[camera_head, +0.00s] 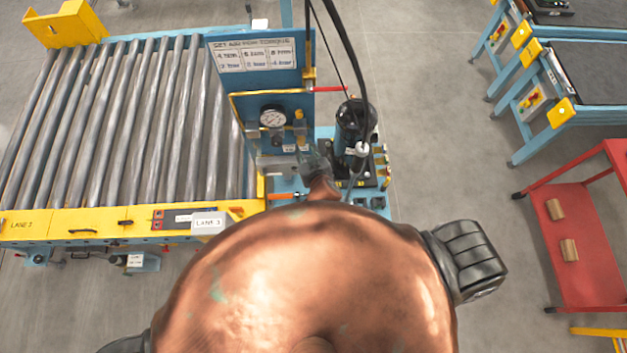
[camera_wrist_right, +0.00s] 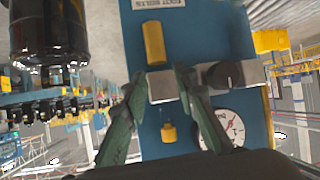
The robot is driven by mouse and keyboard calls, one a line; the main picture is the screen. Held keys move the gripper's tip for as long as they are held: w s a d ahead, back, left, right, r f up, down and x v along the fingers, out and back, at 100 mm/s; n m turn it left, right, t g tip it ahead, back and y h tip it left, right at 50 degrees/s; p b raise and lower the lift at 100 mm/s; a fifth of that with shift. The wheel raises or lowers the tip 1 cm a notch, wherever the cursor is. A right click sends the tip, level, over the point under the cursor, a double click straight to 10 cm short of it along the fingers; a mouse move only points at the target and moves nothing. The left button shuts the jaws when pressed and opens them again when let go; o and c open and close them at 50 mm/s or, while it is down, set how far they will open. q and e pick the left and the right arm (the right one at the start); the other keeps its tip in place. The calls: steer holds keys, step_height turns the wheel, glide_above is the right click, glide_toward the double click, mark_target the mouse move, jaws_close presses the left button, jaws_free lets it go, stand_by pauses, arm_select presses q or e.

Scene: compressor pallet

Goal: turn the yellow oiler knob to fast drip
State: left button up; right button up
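The small yellow oiler knob (camera_wrist_right: 168,132) is on the blue panel in the right wrist view, which shows the panel upside down. It sits beside the silver block (camera_wrist_right: 163,86), with a yellow cylinder (camera_wrist_right: 153,43) on the block's other side. In the head view the knob (camera_head: 299,115) is right of the gauge. My right gripper (camera_wrist_right: 160,82) is open, its dark green fingers apart in front of the oiler; I see nothing held between them. In the head view this gripper (camera_head: 312,160) is small and partly hidden by my copper arm. My left gripper is not in view.
A round gauge (camera_wrist_right: 226,130) and a black knob (camera_wrist_right: 222,75) are close beside the oiler. A black cylinder (camera_head: 354,119) with hoses stands right of the panel (camera_head: 258,53). A roller conveyor (camera_head: 110,120) is at left. A red cart (camera_head: 575,230) stands at right beyond open floor.

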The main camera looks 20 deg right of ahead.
steer(key=s+f+g+b, duration=0.1)
steer(key=s+f+b, duration=0.1)
steer(key=f, duration=0.8)
steer(key=s+d+f+n+g+b, duration=0.1)
steer(key=f+b, duration=0.1)
steer(key=f, duration=0.7)
steer(key=shift+s+d+f+n+g+y, duration=0.3)
steer(key=shift+s+f, duration=0.05)
steer(key=shift+f, duration=0.05)
